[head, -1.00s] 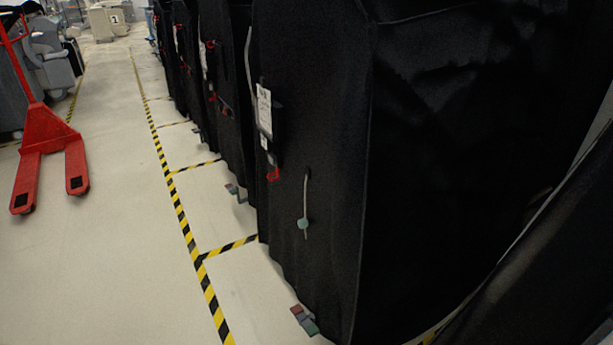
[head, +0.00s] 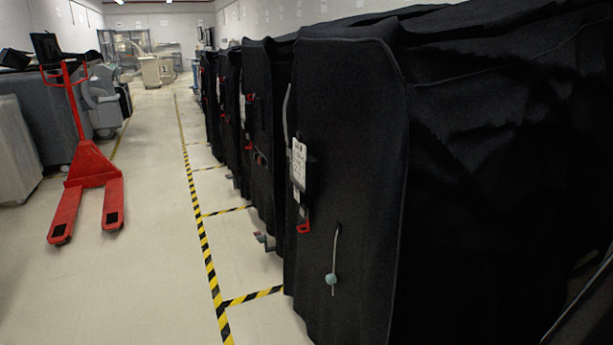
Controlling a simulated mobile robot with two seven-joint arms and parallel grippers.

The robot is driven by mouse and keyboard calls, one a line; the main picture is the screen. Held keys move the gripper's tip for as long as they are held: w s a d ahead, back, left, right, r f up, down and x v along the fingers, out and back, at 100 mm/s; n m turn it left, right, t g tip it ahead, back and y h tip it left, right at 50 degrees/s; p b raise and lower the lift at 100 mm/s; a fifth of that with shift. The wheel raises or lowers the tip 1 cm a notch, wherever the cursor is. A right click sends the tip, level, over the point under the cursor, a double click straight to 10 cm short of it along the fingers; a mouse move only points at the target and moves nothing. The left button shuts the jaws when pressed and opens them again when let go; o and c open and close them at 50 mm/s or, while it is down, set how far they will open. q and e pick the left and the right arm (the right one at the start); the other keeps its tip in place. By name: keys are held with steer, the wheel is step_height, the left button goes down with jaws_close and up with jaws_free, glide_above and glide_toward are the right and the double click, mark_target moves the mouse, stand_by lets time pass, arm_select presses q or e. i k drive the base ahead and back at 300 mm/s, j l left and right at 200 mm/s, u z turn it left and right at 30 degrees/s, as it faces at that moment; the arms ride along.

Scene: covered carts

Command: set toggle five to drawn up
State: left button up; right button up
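A row of carts under black covers runs along the right side of the aisle. On the end face of the nearest covered cart (head: 365,180) a pale grey cord hangs, with a small grey-green toggle (head: 331,279) low on it, near the cord's lower end. I cannot read a number by the toggle. A white label (head: 299,163) and a red hook-like part (head: 304,222) sit higher up near the cover's left edge. Similar red parts show on the farther carts, but toggles there are too small to make out. Neither of my grippers is in view.
Yellow-and-black floor tape (head: 203,240) marks the aisle and the cart bays. A red pallet truck (head: 92,165) stands to the left, with grey machines behind it. The pale floor between truck and tape is clear. A dark edge fills the lower right corner.

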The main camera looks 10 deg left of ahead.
mark_target(331, 278)
steer(key=i+j, duration=0.75)
steer(key=i+j+z, duration=0.2)
steer(key=z, duration=0.15)
steer(key=i+j+z, duration=0.2)
steer(key=j+z, duration=0.25)
steer(key=z, duration=1.05)
